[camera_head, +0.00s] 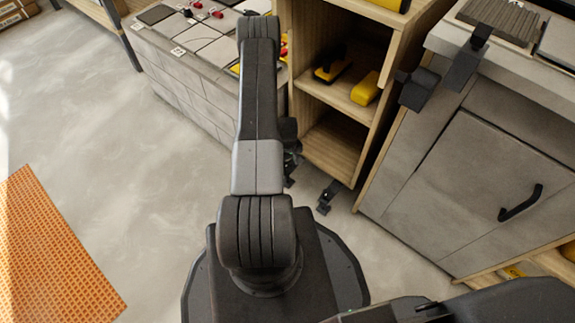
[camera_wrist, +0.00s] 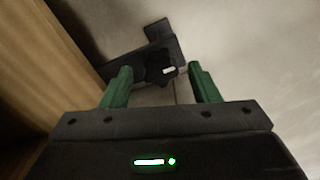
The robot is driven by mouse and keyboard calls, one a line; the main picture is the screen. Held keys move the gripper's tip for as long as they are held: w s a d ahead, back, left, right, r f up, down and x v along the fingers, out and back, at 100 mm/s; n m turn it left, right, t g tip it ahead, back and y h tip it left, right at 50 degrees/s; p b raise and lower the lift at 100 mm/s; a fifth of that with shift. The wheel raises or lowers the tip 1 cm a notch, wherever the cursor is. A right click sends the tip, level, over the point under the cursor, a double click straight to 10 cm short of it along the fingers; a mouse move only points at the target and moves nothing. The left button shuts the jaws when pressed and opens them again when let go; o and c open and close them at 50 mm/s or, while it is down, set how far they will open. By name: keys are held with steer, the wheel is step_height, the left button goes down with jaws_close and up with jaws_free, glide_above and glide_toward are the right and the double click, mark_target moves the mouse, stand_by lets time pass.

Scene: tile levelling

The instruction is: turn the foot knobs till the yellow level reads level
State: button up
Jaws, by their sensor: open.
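A black foot knob (camera_wrist: 158,68) with a pale mark sits on a black bracket (camera_wrist: 168,27) in the wrist view. My gripper (camera_wrist: 160,72) is open, its two green fingers apart on either side of the knob in the picture. I cannot tell whether either finger touches it. In the head view my gripper is mostly hidden behind my arm, beside the wooden shelf. A small black foot (camera_head: 325,197) shows on the floor below the shelf; I cannot tell if it is the same one. I cannot pick out the yellow level for certain or read it.
The wooden shelf unit (camera_head: 330,97) holds a yellow block (camera_head: 365,90) and a yellow-black tool (camera_head: 333,68). A grey cabinet (camera_head: 445,180) stands right. A tiled bench (camera_head: 190,80) is behind my arm. Open floor (camera_head: 120,150) lies left, with an orange perforated mat (camera_head: 50,255).

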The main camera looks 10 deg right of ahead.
steer(key=shift+f, duration=0.6)
steer(key=c, duration=1)
steer(key=shift+o, duration=0.2)
steer(key=shift+f+m+b, duration=0.1)
steer(key=shift+m+b, duration=0.3)
steer(key=shift+b, duration=0.05)
steer(key=m+b, duration=0.3)
steer(key=m, duration=0.1)
steer(key=shift+m, duration=0.4)
steer(key=m+b, duration=0.2)
steer(key=m, duration=0.2)
steer(key=shift+m, duration=0.4)
